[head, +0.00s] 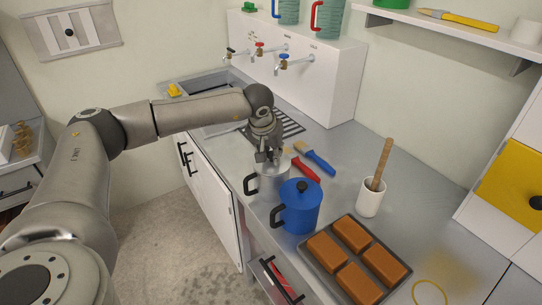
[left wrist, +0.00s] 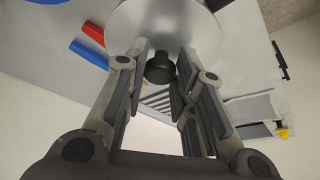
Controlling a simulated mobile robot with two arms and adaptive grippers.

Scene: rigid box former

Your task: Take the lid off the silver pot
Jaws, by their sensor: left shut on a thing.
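The silver pot (head: 272,187) stands on the grey counter, with its black handle on the left. My left gripper (head: 268,156) comes down over it from above. In the left wrist view the round silver lid (left wrist: 205,35) fills the top, with its black knob (left wrist: 159,70) between the fingers of my left gripper (left wrist: 160,64). The gripper is shut on the knob. The fingers hide part of the lid in the head view, and I cannot tell whether the lid rests on the pot or is slightly raised. My right gripper is not in view.
A blue pot (head: 300,213) stands close in front of the silver pot. A red brush (head: 304,169) and a blue brush (head: 320,164) lie behind it. A white cup (head: 370,200) and a tray of brown blocks (head: 322,273) are to the right. The sink (head: 200,82) lies behind.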

